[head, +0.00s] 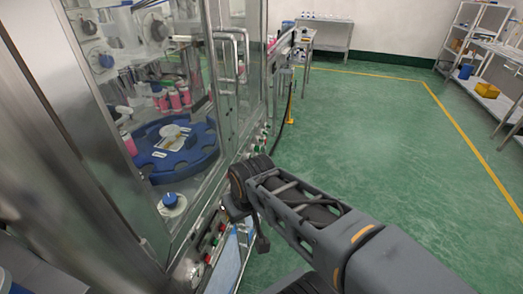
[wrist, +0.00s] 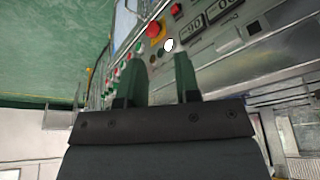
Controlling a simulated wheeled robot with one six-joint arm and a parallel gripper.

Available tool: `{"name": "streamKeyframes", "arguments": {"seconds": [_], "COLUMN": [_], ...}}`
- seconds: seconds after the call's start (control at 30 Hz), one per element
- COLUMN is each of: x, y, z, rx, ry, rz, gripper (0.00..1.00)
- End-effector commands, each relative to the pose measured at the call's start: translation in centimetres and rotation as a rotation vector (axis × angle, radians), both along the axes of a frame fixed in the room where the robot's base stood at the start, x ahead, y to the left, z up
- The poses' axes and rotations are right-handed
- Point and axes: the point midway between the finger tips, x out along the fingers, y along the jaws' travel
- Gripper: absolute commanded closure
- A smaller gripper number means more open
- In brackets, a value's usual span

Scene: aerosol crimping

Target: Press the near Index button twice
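The machine's front rail carries a row of control buttons. In the wrist view, a white round button (wrist: 168,45) shows beyond my gripper (wrist: 160,62), between its two fingertips in the picture. A red mushroom button (wrist: 154,28) is just above it. My fingers are spread apart with nothing between them. No touch on any button shows. The button labels are too small to read, so I cannot tell which is the near Index button. In the head view, my arm reaches to the rail, and a red button (head: 221,227) shows left of its end.
The glass-walled machine holds a blue rotary table (head: 182,165) and pink cans (head: 175,99). Green floor (head: 350,130) to the right is clear. Shelving (head: 490,60) stands at the far right.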

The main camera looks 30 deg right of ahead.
Motion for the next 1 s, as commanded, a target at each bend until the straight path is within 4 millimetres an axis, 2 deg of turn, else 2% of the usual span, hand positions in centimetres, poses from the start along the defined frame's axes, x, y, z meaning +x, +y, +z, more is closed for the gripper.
{"name": "streamKeyframes", "arguments": {"seconds": [0.03, 0.3, 1.0], "x": [0.00, 0.00, 0.00], "y": [0.00, 0.00, 0.00], "z": [0.00, 0.00, 0.00], "rx": [0.000, 0.000, 0.000], "ry": [0.000, 0.000, 0.000], "rz": [0.000, 0.000, 0.000], "gripper": [0.74, 1.00, 1.00]}}
